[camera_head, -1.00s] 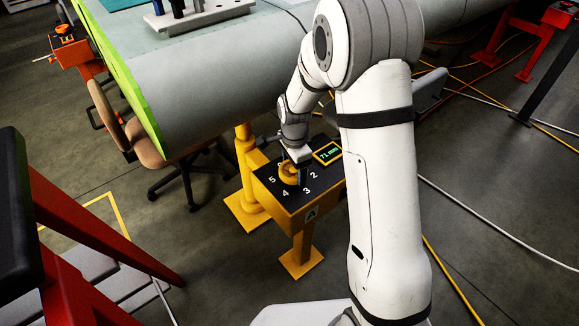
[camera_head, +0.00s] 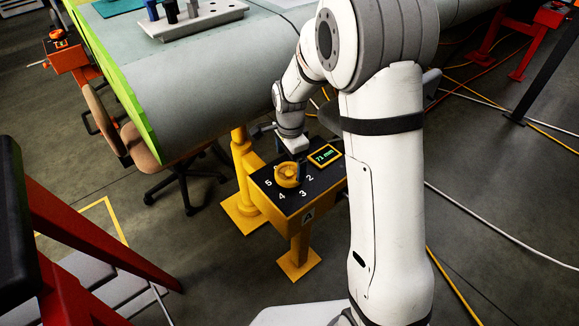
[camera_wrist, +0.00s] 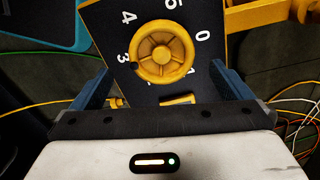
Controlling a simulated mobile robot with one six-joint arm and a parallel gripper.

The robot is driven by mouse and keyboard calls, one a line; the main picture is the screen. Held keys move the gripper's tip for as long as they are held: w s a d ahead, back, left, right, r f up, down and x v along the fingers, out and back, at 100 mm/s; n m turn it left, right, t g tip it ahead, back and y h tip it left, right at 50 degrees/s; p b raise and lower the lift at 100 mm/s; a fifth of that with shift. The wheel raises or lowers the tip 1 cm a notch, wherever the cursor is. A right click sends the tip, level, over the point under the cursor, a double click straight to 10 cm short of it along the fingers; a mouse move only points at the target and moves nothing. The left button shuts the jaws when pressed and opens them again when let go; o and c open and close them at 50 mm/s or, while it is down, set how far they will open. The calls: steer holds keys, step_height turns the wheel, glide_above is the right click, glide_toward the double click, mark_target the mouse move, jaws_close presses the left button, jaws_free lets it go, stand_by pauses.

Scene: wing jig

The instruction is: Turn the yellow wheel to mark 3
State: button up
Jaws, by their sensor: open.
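The yellow wheel (camera_head: 286,176) sits on the black top of the yellow pedestal box. In the wrist view the wheel (camera_wrist: 162,52) shows its spokes and hub, with a small dark spot on its rim beside the 3 mark (camera_wrist: 122,58). The numbers 4, 5, 0 and 1 also show around it; the 1 is partly hidden by the rim. My gripper (camera_wrist: 161,86) is open and empty, its blue fingers wide apart with the wheel between them in that picture. In the head view my gripper is just above the wheel, apart from it.
A yellow-framed display (camera_head: 324,155) beside the wheel reads about 71 mm. A yellow post (camera_head: 243,160) stands left of the box, under the large grey wing (camera_head: 200,85). An office chair (camera_head: 140,143) is further left. Cables cross the floor at right.

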mark_target(290, 172)
steer(key=shift+r, duration=1.55)
steer(key=shift+s+d+r, duration=0.15)
steer(key=shift+r, duration=0.2)
steer(key=s+d+r+n+t+p, duration=0.1)
steer(key=s+d+r+n+p, duration=0.2)
steer(key=s+r, duration=0.4)
steer(key=s+d+r+n+p, duration=0.3)
steer(key=s+r+n, duration=0.3)
steer(key=s+r, duration=0.1)
steer(key=s+d+r+n+t+p, duration=0.1)
steer(key=s+d+r+n+p, duration=0.2)
steer(key=s+r, duration=0.4)
steer(key=shift+s+n+t, duration=0.3)
steer(key=shift+s+n, duration=0.4)
steer(key=shift+c, duration=0.6)
